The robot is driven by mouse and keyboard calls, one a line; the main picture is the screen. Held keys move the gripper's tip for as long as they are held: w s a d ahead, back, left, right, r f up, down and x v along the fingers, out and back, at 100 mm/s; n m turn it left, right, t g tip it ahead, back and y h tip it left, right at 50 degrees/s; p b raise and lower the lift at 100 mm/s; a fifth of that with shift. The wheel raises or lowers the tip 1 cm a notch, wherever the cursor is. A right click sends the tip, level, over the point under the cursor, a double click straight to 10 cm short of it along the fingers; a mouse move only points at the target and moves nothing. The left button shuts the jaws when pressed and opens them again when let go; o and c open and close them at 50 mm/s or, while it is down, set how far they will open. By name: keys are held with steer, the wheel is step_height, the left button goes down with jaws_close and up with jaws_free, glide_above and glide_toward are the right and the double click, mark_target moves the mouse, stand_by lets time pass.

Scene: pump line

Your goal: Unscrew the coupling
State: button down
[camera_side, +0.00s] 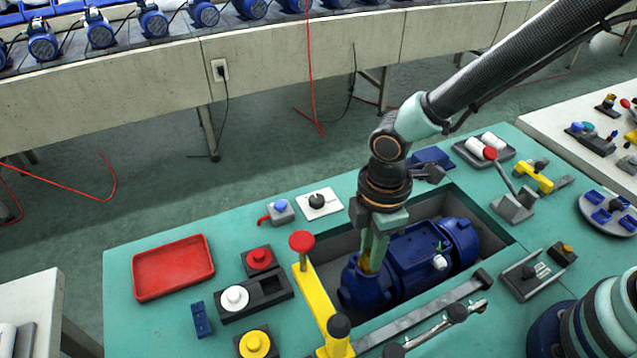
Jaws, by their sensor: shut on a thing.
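A blue pump (415,255) lies in a rectangular recess in the green bench. My gripper (372,262) points down at the pump's left end, with its pale green fingers shut on a small yellowish part (364,265) there. This part appears to be the coupling; the fingers hide most of it. I cannot tell how far it is threaded on.
A yellow clamp with a red knob (301,241) stands close to the left of my gripper. A red tray (173,267) lies empty at the left. A dark bar (425,312) runs along the recess's front. Buttons (235,298) and other fixtures (513,205) surround the recess.

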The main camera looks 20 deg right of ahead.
steer(key=n, duration=0.5)
steer(key=shift+n, duration=0.8)
steer(key=n, duration=0.3)
steer(key=shift+n, duration=0.4)
steer(key=n, duration=0.3)
steer(key=shift+n, duration=0.9)
steer(key=n, duration=0.5)
steer(key=shift+r, duration=0.1)
